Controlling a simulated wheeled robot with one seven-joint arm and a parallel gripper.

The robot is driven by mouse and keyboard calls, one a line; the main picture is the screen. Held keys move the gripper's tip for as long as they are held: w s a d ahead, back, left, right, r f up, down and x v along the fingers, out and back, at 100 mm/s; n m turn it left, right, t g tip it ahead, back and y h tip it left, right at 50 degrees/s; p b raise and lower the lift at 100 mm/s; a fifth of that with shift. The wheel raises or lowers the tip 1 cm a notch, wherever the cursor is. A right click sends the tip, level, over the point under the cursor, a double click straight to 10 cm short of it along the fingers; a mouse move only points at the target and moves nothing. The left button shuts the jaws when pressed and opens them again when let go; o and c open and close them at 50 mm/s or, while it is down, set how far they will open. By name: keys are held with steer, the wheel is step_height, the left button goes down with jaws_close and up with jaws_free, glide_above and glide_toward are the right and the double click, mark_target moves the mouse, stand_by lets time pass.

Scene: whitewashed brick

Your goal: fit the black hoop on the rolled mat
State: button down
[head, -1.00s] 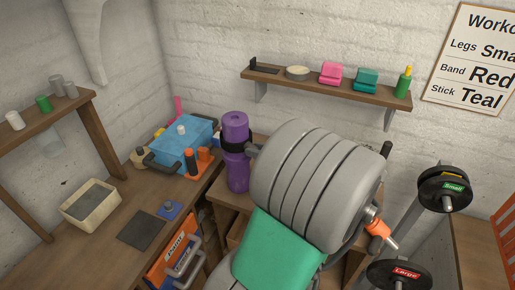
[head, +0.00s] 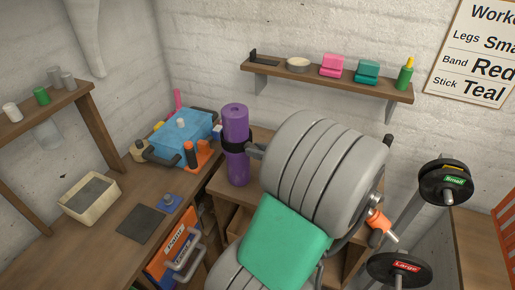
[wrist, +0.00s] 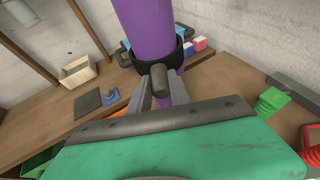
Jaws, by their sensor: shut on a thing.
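The purple rolled mat (head: 235,172) stands upright on the wooden bench, and it also shows in the wrist view (wrist: 144,18). The black hoop (head: 236,147) goes around the mat near its middle, with purple above and below it. In the wrist view the hoop (wrist: 171,53) is a dark band around the mat, with a stubby tab (wrist: 159,76) facing me. My gripper (head: 256,149) is at the right side of the mat, shut on the hoop's tab; its fingers also show in the wrist view (wrist: 160,88). The hoop's far side is hidden.
A blue bin (head: 186,135) stands left of the mat, with orange-based handles (head: 199,155) nearby. A cream tray (head: 91,198) and a dark pad (head: 141,223) lie on the left bench. A wall shelf (head: 330,82) is above; weight plates (head: 445,177) stand right.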

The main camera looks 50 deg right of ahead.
steer(key=shift+f, duration=0.3)
steer(key=c, duration=1.1)
jaws_free()
steer(key=v, duration=0.7)
steer(key=shift+s+r, duration=0.2)
steer(key=shift+s, duration=0.15)
